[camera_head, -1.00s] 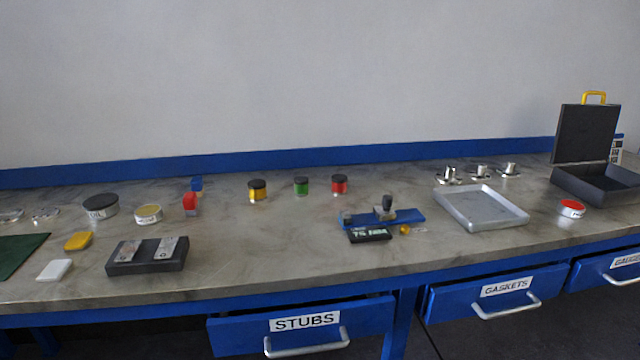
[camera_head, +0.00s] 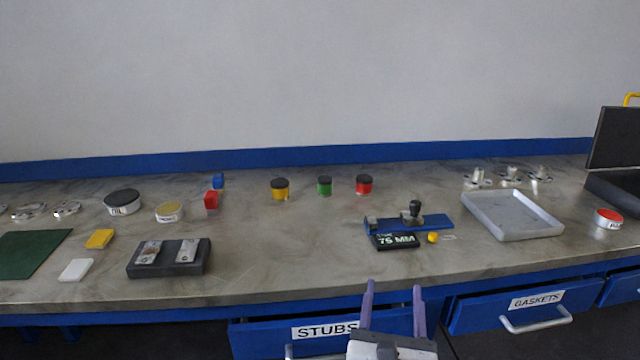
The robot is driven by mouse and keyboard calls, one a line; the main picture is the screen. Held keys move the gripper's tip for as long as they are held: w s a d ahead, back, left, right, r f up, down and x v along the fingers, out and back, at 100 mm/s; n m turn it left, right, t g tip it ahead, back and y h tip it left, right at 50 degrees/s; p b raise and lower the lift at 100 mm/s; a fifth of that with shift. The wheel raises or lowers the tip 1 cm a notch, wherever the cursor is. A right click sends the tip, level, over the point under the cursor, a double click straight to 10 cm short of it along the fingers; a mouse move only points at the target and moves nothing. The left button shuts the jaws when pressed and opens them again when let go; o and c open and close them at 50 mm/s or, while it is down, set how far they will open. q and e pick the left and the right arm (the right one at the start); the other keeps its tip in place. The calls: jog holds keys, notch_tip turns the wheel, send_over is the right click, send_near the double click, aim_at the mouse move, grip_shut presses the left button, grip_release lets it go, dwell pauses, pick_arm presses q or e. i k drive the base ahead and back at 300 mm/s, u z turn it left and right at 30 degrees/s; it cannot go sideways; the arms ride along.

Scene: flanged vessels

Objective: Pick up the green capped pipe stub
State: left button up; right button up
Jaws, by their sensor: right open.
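The green capped pipe stub (camera_head: 324,186) stands upright on the workbench, a small green cylinder with a black cap. It is between a yellow capped stub (camera_head: 280,189) on its left and a red capped stub (camera_head: 364,185) on its right. My right gripper (camera_head: 393,286) shows at the bottom, in front of the bench's front edge. Its two purple-grey fingers are apart with nothing between them. It is well short of the green stub and to its right. My left gripper is not in view.
A blue fixture (camera_head: 408,223) with a black "75 MM" display (camera_head: 395,241) stands right of the stubs, near a grey tray (camera_head: 512,215). A dark block (camera_head: 168,258) is at the front left. The bench in front of the green stub is clear.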

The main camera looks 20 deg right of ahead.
aim_at(325, 183)
jog(key=i, duration=1.35)
